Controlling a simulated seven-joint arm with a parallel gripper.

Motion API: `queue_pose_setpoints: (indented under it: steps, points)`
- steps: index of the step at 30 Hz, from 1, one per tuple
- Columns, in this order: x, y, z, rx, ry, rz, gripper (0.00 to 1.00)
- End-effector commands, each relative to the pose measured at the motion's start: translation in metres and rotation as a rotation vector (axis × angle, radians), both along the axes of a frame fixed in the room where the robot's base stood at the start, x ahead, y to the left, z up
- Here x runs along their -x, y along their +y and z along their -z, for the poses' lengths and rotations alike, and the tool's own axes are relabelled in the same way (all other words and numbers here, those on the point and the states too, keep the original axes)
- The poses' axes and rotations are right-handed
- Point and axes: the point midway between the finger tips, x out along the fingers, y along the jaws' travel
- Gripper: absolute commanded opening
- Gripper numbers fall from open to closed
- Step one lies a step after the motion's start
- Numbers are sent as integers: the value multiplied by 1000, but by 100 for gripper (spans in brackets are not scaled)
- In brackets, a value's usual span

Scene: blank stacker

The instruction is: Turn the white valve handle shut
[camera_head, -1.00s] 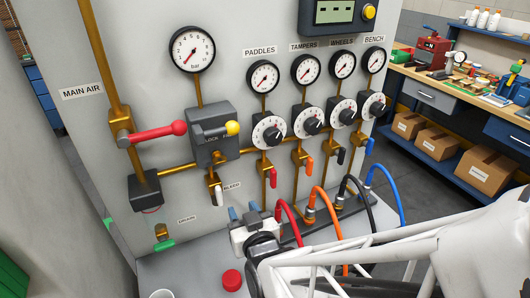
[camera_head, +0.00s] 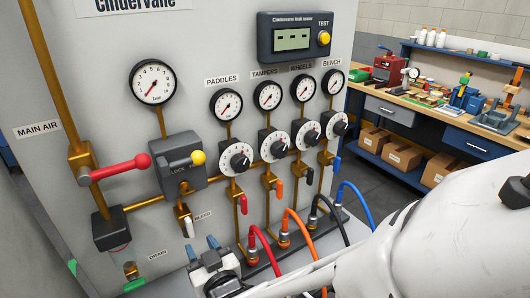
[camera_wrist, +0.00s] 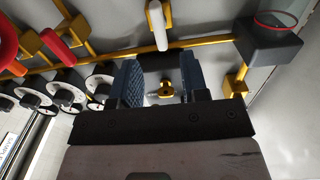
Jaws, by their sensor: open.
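The white valve handle (camera_head: 190,227) hangs down from a brass valve on the panel, beside the BLEED label and below the grey LOCK box. In the wrist view the white handle (camera_wrist: 159,25) is at the top centre, beyond the fingertips. My gripper (camera_head: 202,247) has two blue-grey fingers, just below the handle in the head view. In the wrist view my gripper (camera_wrist: 162,82) is open, with nothing held between its fingers. I see no contact with the handle.
The red main-air lever (camera_head: 120,167) is at left. The drain valve (camera_head: 130,270) is low at left. Dials and coloured hoses, including the red hose (camera_head: 262,250), stand to the right. A workbench (camera_head: 440,115) is at the back right.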

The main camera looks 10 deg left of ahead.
Motion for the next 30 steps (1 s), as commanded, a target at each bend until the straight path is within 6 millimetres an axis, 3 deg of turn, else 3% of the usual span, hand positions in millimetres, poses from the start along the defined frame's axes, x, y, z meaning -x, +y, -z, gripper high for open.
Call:
queue_pose_setpoints:
  steps: [18,30]
  points:
    - [-38,38,-1,-1,-1,0,41]
    - [-50,50,0,-1,-1,0,41]
